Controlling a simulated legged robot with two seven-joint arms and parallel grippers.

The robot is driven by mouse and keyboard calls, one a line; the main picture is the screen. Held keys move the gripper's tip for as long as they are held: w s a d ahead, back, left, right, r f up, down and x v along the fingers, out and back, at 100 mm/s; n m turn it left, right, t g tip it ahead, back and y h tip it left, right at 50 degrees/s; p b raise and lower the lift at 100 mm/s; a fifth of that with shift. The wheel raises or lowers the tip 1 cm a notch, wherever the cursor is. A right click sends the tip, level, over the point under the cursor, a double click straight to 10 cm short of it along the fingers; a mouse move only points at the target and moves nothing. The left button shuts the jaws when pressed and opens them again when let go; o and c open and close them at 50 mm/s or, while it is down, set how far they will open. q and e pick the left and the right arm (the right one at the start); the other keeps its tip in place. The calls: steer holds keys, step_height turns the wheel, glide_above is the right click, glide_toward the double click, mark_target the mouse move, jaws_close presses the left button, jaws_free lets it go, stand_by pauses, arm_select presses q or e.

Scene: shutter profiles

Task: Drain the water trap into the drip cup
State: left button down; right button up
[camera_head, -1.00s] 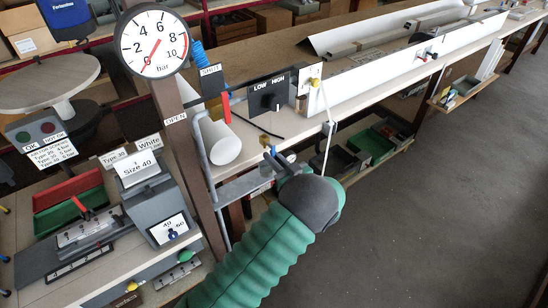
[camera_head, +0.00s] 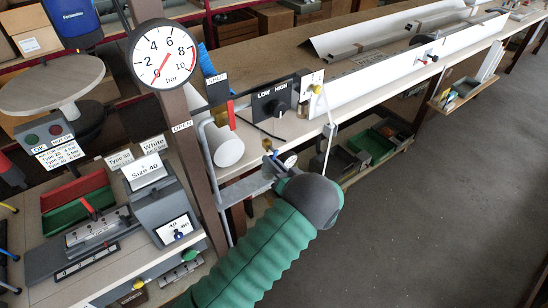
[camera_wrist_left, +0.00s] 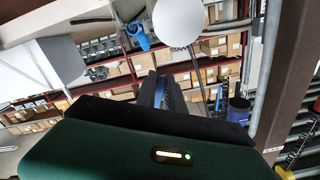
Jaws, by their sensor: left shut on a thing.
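My left gripper (camera_head: 271,167) comes up on its green-sleeved arm to the bench's front edge, right of the brown post. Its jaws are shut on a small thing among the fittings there. The jaws hide that thing, so I cannot tell what it is. A small brass and blue fitting (camera_head: 267,146) shows just above the jaws. In the left wrist view, the dark jaws (camera_wrist_left: 165,92) rise from the black wrist, their grip unclear. I cannot make out the water trap or the drip cup with certainty. My right gripper is not in view.
A pressure gauge (camera_head: 164,54) sits on the brown post (camera_head: 200,180), its red needle at lower left. A red lever (camera_head: 231,115) hangs beside the post. A LOW/HIGH switch box (camera_head: 275,101) stands on the bench. The floor (camera_head: 420,220) at right is clear.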

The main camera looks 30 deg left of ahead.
arm_select(q)
steer(key=m+p, duration=0.1)
steer(key=m, duration=0.1)
steer(key=r+m+p, duration=0.1)
steer(key=shift+s+a+r+m+p, duration=0.2)
steer(key=shift+s+m+p, duration=0.1)
steer(key=shift+s+m, duration=0.1)
steer(key=m+p, duration=0.1)
steer(key=m, duration=0.1)
steer(key=shift+s+a+r+m+p, duration=0.1)
steer(key=shift+s+r+m+p, duration=0.05)
steer(key=shift+r+m+p, duration=0.15)
steer(key=shift+s+r+m+p, duration=0.1)
steer(key=shift+r+m+p, duration=0.1)
steer(key=shift+m+p, duration=0.55)
steer(key=shift+s+r+m+p, duration=0.1)
steer(key=shift+r+m+p, duration=0.15)
steer(key=shift+m, duration=0.85)
steer(key=shift+r+m+p, duration=0.2)
steer(key=shift+m+p, duration=0.3)
steer(key=shift+m, duration=0.45)
steer(key=c, duration=1.6)
jaws_free()
steer(key=shift+o, duration=0.8)
steer(key=shift+w+a+f, duration=0.1)
steer(key=shift+a+f, duration=0.05)
steer(key=shift+f, duration=0.05)
